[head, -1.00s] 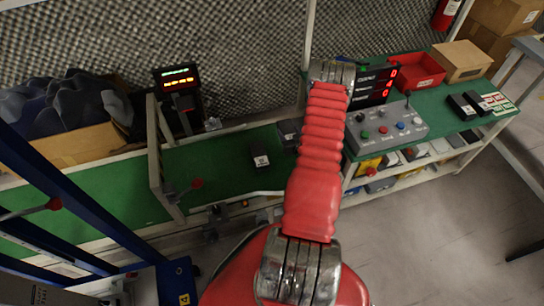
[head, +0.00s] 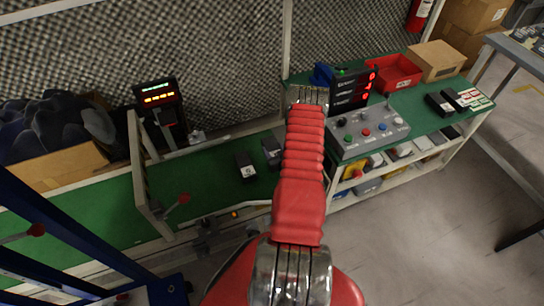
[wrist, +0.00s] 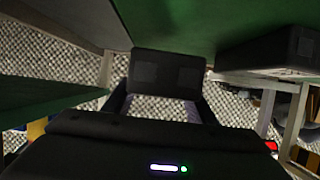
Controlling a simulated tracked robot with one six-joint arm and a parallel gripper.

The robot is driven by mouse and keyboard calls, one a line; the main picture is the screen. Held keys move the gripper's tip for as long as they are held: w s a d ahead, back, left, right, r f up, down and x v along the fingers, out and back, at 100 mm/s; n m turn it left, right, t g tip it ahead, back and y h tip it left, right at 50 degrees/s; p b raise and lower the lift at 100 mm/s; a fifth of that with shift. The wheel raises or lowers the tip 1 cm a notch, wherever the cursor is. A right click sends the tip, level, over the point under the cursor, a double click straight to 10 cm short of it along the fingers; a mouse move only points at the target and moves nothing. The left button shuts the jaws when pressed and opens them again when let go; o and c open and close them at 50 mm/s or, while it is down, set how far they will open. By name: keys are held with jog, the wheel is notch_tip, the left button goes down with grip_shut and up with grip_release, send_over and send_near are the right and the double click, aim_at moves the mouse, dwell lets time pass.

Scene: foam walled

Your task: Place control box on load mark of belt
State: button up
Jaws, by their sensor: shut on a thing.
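In the wrist view, my gripper (wrist: 163,104) is shut on a dark block, which I take to be the control box (wrist: 165,74). The box is between the two black fingers, close to the green belt surface (wrist: 170,22). Another dark box (wrist: 275,50) sits on the green surface at right. In the head view, the green belt (head: 208,165) carries a black box with a white label (head: 246,167). A second dark box (head: 271,150) is beside my red arm; I cannot tell whether it is the held one. My fingers are hidden there. I see no load mark.
A lit display (head: 158,97) and a white frame (head: 141,175) stand along the belt. Right of my arm are a grey button console (head: 368,131), red tray (head: 393,72), cardboard box (head: 435,60) and black boxes (head: 440,103). Floor at lower right is clear.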

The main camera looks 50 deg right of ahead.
aim_at(273, 154)
jog(key=shift+f, duration=2.1)
jog(key=o, duration=1.3)
jog(key=shift+f, duration=0.1)
jog(key=v, duration=1.2)
